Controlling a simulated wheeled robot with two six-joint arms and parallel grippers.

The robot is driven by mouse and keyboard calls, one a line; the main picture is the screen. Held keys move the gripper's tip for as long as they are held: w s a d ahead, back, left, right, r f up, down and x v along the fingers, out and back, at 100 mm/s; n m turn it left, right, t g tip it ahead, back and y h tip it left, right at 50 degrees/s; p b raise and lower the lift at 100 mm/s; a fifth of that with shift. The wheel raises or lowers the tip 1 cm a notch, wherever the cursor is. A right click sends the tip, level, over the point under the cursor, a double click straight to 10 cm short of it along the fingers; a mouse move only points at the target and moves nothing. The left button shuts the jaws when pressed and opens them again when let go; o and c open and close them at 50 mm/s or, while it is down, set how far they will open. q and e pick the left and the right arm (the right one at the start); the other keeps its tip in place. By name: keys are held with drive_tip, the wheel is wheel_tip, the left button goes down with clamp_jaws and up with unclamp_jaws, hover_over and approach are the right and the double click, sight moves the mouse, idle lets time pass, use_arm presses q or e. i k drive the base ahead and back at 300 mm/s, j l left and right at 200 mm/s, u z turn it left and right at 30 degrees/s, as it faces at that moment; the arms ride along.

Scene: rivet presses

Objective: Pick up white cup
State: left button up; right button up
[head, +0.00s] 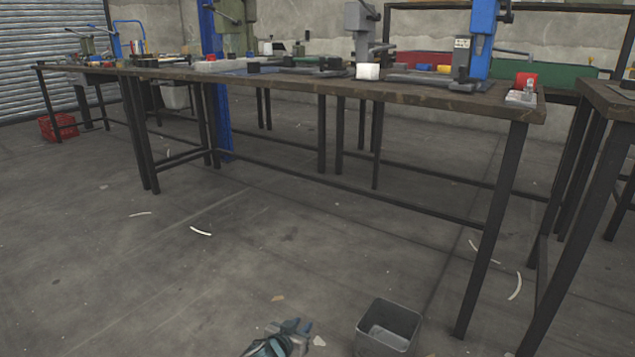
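A small white cup-like object (367,71) stands at the front edge of the long workbench (440,98), a little right of the picture's middle. It looks like a plain white block at this size, and its opening cannot be made out. My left gripper (301,327) shows at the bottom of the head view, low over the floor and far from the bench top. Its two fingertips look apart, with nothing visible between them. My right gripper is not in view.
Rivet presses, including a blue one (481,40) and a grey one (359,32), stand on the bench. A red item (525,80) is at its right end. A grey open bin (388,328) stands on the floor right of my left gripper. Another table (608,101) is at right. Floor before the bench is mostly clear.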

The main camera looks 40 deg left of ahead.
sight(366, 71)
drive_tip(key=u, duration=0.95)
